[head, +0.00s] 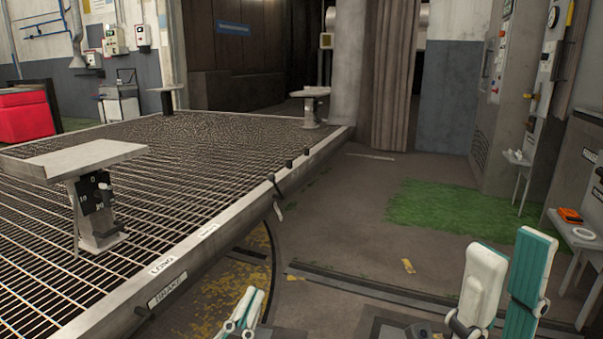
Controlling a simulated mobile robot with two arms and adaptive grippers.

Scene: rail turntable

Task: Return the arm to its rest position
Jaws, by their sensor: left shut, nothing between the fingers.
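My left gripper (250,296) shows at the bottom edge of the head view, left of centre. Its white and teal fingers are together, with nothing seen between them. It is in front of the turntable's near edge, over the yellow-worn floor. My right gripper (511,243) stands at the bottom right. Its two white and teal fingers point up and are apart, with a gap and no object between them. Most of both arms is out of the frame, so their full pose is hidden.
A grated turntable deck (180,249) with a metal rim fills the left. A pedestal with a dial (97,203) stands on it. Small levers (271,178) line the rim. A side table (580,236) with an orange device (570,215) is at right. The middle floor is clear.

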